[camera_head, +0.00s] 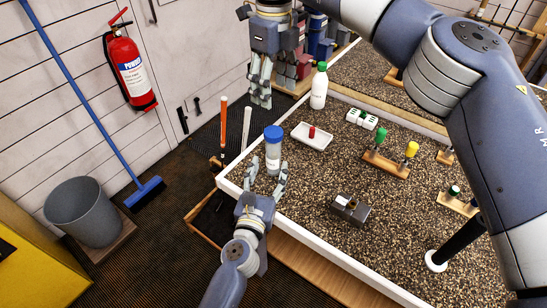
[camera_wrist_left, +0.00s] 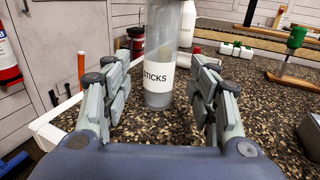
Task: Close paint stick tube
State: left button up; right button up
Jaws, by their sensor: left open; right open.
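The paint stick tube (camera_head: 273,156) is a clear upright cylinder near the left corner of the speckled worktop. A blue cap (camera_head: 273,133) sits at its top; I cannot tell how firmly it is seated. In the left wrist view the tube (camera_wrist_left: 160,95) has a white label reading "STICKS", and its top is cut off. My left gripper (camera_head: 268,174) is open, with its fingers on either side of the tube and a visible gap at each side. My right gripper (camera_head: 261,98) is open and empty, pointing down, above and behind the tube to the left.
A white tray (camera_head: 311,136) with a small red piece stands right of the tube. A white bottle (camera_head: 319,88) with a green lid is behind it. A wooden rack (camera_head: 386,164) with green and yellow tools and a metal block (camera_head: 350,208) are farther right. A white edge borders the worktop.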

pick_arm(q)
jog(key=v, duration=0.6)
jog(key=shift+r, duration=0.1)
jog(key=shift+s, duration=0.1)
